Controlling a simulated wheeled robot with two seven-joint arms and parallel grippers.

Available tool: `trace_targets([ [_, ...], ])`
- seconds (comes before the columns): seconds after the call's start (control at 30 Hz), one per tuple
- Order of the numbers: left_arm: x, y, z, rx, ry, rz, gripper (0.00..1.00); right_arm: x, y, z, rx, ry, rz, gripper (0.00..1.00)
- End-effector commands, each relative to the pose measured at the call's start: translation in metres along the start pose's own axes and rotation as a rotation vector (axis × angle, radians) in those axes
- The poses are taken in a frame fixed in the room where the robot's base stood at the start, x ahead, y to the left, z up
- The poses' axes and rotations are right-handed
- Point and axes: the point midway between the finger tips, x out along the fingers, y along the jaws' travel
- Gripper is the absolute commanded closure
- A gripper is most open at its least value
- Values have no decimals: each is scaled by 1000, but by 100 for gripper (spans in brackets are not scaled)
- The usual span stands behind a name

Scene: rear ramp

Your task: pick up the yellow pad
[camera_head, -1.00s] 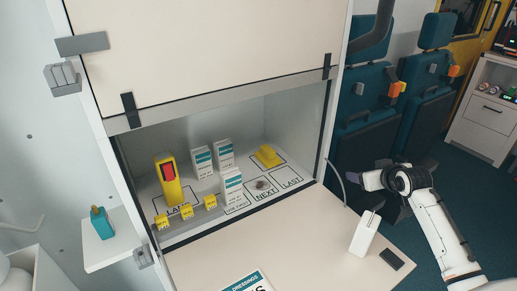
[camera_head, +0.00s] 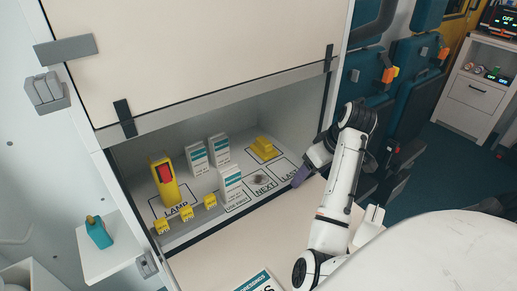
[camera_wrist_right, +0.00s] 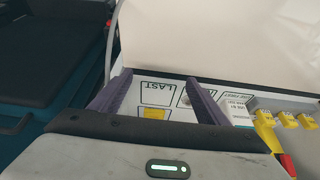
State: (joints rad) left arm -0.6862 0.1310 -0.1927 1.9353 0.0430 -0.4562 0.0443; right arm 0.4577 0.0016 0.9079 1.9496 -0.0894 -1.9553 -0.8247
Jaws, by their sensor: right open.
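The yellow pad (camera_head: 264,148) lies on the floor of the open cabinet bay, toward its back right, behind the printed NEXT and LAST squares. In the right wrist view a yellow patch (camera_wrist_right: 154,113), which looks like the pad, shows between my fingers, its lower part hidden by the gripper body. My right gripper (camera_head: 300,177) is at the bay's front right edge, in front of the pad and apart from it. In the right wrist view its purple fingers (camera_wrist_right: 157,78) are spread with nothing between their tips. My left gripper is not in view.
A yellow lamp (camera_head: 166,181), white dressing boxes (camera_head: 231,184) and small yellow tags (camera_head: 186,213) stand left of the pad. A raised cabinet door (camera_head: 190,60) hangs above the bay. A white box (camera_head: 372,215) is partly behind my right arm.

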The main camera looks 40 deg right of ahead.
Motion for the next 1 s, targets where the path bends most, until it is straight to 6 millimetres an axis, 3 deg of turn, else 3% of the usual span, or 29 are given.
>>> trace_targets([
  [0.17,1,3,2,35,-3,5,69,9,-3,-24,-20,4,-10,31],
  [0.7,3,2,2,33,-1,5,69,52,-4,-128,-17,3,-7,31],
  [1.0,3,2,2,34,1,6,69,63,-4,-153,-15,2,-5,31],
])
